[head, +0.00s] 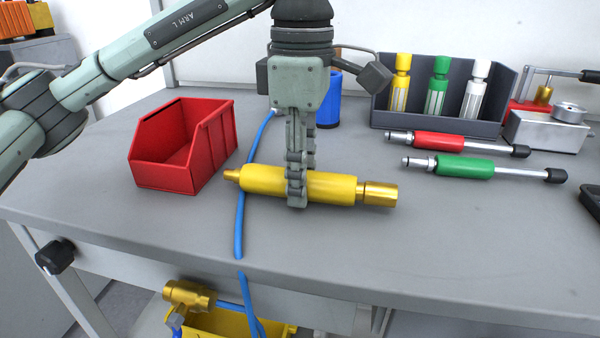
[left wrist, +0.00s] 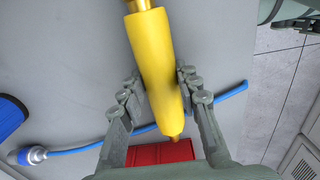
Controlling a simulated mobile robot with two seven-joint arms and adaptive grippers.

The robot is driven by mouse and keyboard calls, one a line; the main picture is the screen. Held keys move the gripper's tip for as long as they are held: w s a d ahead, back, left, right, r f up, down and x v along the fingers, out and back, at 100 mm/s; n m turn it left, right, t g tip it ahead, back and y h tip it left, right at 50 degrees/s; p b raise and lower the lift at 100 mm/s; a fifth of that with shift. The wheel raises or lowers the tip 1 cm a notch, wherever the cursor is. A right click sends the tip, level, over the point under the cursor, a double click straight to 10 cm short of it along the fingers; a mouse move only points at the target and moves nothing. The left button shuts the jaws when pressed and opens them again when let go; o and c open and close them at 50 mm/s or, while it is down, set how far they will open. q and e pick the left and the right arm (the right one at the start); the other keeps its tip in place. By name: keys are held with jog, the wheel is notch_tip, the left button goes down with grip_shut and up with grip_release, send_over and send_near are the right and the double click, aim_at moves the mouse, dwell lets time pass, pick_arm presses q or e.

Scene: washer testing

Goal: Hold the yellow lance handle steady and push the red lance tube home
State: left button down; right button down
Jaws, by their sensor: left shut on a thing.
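The yellow lance handle (head: 326,188) lies crosswise near the middle of the bench, its brass collar to the right and its tapered brass tip to the left. My left gripper (head: 297,190) points down and is shut around its middle. In the left wrist view the handle (left wrist: 160,65) runs between the two fingers (left wrist: 156,95). Whether it rests on the bench or is just above it, I cannot tell. The red lance tube (head: 438,141) lies at the back right, apart from the handle. My right gripper does not show in the head view.
A green lance tube (head: 465,166) lies in front of the red one. A grey rack (head: 385,112) holds yellow, green and white bottles. A red bin (head: 165,178) stands left of the handle. A blue hose (head: 240,215) passes by its tip.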

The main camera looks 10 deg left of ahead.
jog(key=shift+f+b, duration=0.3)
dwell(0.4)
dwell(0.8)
